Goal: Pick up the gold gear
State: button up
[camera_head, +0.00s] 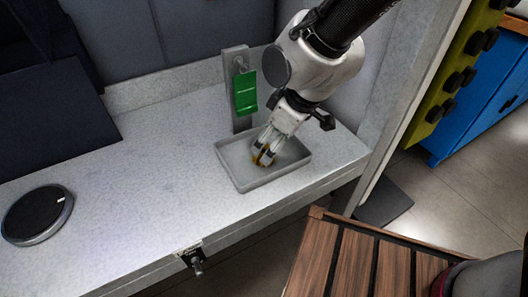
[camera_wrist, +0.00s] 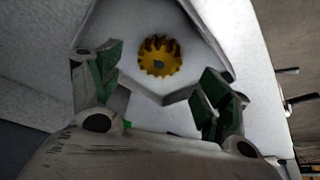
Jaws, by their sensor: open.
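In the head view only a bit of the gear (camera_head: 262,158) shows, partly hidden by my fingers. My gripper (camera_head: 265,150) points down over the tray. In the wrist view my gripper (camera_wrist: 160,90) is open, its green-padded fingers spread left and right, with the gear beyond them. Nothing is between the pads. The gap in height between fingertips and gear is hard to tell.
The shallow grey tray (camera_head: 232,174) rests near the counter's front right. A grey upright with a green tag (camera_head: 245,93) stands right behind it. A round black disc (camera_head: 38,215) lies at the counter's left. The counter (camera_head: 140,190) between is clear.

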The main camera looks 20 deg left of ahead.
aim_at(264, 151)
jog(key=x, duration=0.4)
jog(key=shift+a+f, duration=0.2)
jog(key=shift+f, duration=0.05)
jog(key=c, duration=1.5)
jog(key=shift+r, duration=0.1)
jog(key=shift+c, duration=0.2)
notch_tip(264, 151, up, 10)
